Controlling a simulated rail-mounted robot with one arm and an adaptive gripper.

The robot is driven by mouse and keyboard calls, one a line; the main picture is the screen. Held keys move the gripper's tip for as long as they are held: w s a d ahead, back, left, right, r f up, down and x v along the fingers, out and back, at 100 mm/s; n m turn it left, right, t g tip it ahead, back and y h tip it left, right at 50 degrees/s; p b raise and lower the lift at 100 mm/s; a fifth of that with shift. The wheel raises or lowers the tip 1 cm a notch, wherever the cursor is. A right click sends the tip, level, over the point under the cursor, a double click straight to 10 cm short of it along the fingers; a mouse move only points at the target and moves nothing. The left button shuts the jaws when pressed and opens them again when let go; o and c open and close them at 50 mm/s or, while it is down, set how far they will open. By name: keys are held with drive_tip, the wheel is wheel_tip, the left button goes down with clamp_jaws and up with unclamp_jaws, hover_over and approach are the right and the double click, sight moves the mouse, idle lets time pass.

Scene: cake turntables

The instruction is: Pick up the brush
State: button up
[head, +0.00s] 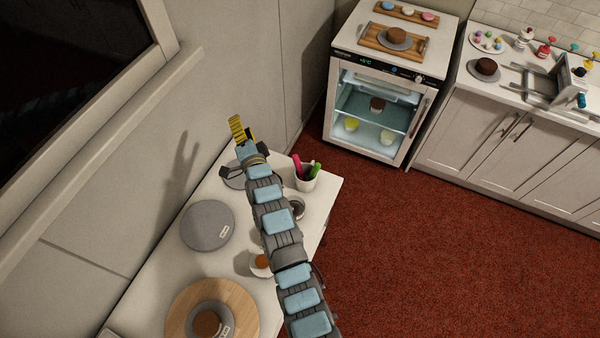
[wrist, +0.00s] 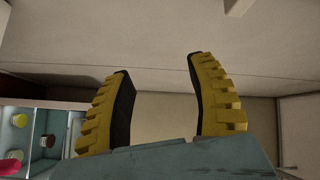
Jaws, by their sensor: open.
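A white cup (head: 306,184) stands on the white counter at the wall, right of my arm in the head view. A pink-handled tool (head: 297,165) and a green-handled tool (head: 315,169) stick up out of it; I cannot tell which, if either, is the brush. My gripper (head: 239,131) is raised near the wall, up and left of the cup in the picture. In the wrist view my gripper (wrist: 158,63) has its two yellow, black-lined fingers apart, with nothing between them. Neither the cup nor a brush shows in the wrist view.
On the counter are a grey round turntable (head: 208,226), a wooden round board (head: 250,312) bearing a cake, and small bowls partly behind my arm. A glass-door fridge (head: 366,110) stands beyond the counter, with a cabinet run (head: 500,140) at right. The red floor is clear.

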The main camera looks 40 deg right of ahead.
drive_tip(key=w+d+f+m+g+y+b, duration=0.1)
drive_tip(key=d+f+m+g+b, duration=0.1)
drive_tip(key=d+f+m+g, duration=0.35)
drive_tip(key=m+g+y+b, duration=0.6)
drive_tip(key=m+g+b, duration=0.1)
drive_tip(key=m, duration=0.3)
approach(299, 162)
drive_tip(key=shift+n+y, duration=0.25)
drive_tip(key=shift+y, duration=0.05)
drive_tip(key=shift+d+p+x, duration=0.2)
drive_tip(key=shift+p+x, duration=0.1)
drive_tip(key=shift+x, duration=2.1)
drive_tip(key=shift+d+p+x, duration=0.2)
drive_tip(key=shift+p+x, duration=0.05)
drive_tip(key=shift+x, duration=2.2)
drive_tip(key=shift+b+x, duration=0.7)
drive_tip(key=shift+x, duration=0.45)
clamp_jaws()
